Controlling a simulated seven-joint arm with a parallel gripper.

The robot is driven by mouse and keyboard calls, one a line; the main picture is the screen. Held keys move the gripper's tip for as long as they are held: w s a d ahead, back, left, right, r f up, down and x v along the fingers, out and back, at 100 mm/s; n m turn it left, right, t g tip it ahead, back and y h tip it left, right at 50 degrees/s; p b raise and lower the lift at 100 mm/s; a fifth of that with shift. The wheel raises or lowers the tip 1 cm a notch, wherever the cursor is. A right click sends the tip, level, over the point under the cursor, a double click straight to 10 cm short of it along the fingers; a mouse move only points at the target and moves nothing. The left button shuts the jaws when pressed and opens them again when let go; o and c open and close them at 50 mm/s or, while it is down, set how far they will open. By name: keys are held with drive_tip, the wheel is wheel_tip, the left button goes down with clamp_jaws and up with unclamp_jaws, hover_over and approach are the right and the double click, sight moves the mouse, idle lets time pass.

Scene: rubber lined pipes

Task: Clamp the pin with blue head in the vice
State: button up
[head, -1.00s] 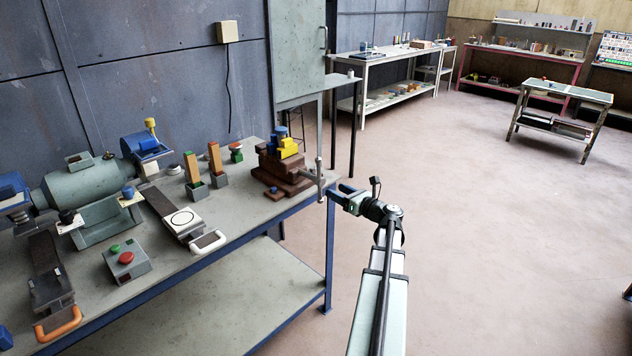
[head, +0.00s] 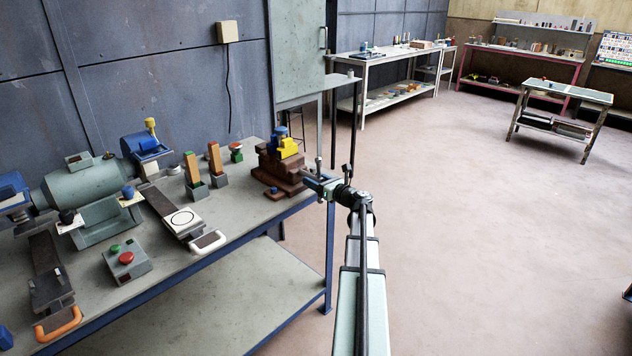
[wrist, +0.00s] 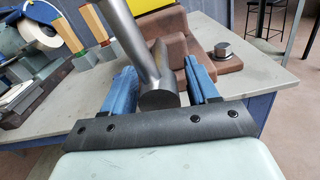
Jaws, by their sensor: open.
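The brown vice (head: 280,172) stands at the right end of the workbench, with yellow blocks (head: 288,147) at its top. A small blue-topped piece (head: 281,132) shows above the yellow; I cannot tell for sure that it is the pin. My gripper (head: 312,182) is at the vice's right end, low by its handle. In the wrist view my gripper's blue fingers (wrist: 158,80) are open, one on each side of the vice's grey metal screw end (wrist: 160,98). The slanted handle bar (wrist: 131,40) rises from there. I cannot tell whether the fingers touch it.
A green machine (head: 88,183), a red-and-green button box (head: 127,262) and wooden-handled pieces in grey holders (head: 217,178) stand left on the bench (head: 210,262).

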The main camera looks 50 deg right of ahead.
drive_tip(key=shift+c, duration=0.4)
clamp_jaws()
